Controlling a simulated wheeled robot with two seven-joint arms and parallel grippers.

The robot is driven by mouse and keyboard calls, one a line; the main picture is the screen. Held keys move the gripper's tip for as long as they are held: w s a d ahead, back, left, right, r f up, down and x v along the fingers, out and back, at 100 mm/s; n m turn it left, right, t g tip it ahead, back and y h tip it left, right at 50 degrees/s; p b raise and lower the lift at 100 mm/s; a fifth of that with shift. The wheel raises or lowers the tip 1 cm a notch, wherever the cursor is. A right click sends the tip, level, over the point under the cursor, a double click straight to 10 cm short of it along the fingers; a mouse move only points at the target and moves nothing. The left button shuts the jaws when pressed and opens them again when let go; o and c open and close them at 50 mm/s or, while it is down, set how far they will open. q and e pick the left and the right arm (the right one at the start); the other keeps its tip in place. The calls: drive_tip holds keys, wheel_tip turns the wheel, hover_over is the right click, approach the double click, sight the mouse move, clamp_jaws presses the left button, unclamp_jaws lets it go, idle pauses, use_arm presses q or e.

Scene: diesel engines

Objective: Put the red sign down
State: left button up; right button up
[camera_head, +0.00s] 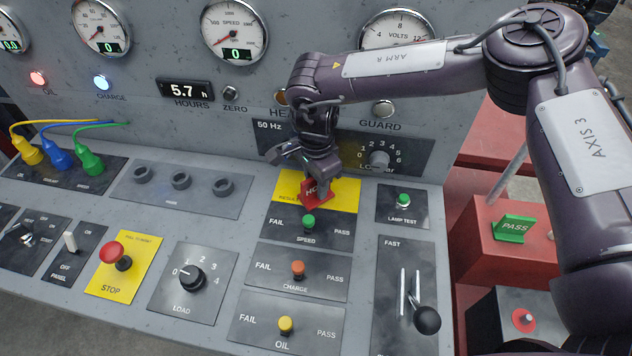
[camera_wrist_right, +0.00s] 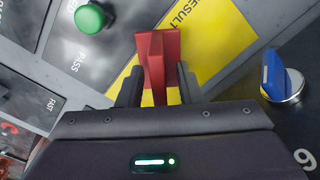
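The red sign (camera_head: 317,195), with white letters partly hidden, stands at the yellow RESULT patch (camera_head: 345,191) above the FAIL/PASS rows. In the right wrist view the red sign (camera_wrist_right: 157,65) shows nearly edge-on over the yellow patch (camera_wrist_right: 205,35). My right gripper (camera_head: 316,178) is directly above the sign and points down. In the wrist view the right gripper's fingers (camera_wrist_right: 160,88) flank the sign's upright plate, with slim yellow gaps between plate and fingers, so it looks open around it. My left gripper is not in view.
Green (camera_head: 308,222), orange (camera_head: 298,268) and yellow (camera_head: 286,324) knobs sit below the patch. A lamp test button (camera_head: 403,201) and a lever (camera_head: 427,319) are to the right. A green PASS sign (camera_head: 513,228) stands on a red block (camera_head: 490,262).

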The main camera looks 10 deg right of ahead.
wheel_tip(320, 180, up, 11)
drive_tip(key=b, duration=0.2)
drive_tip(key=shift+f+b, duration=0.15)
drive_tip(key=shift+b, duration=0.15)
drive_tip(key=shift+r, duration=0.5)
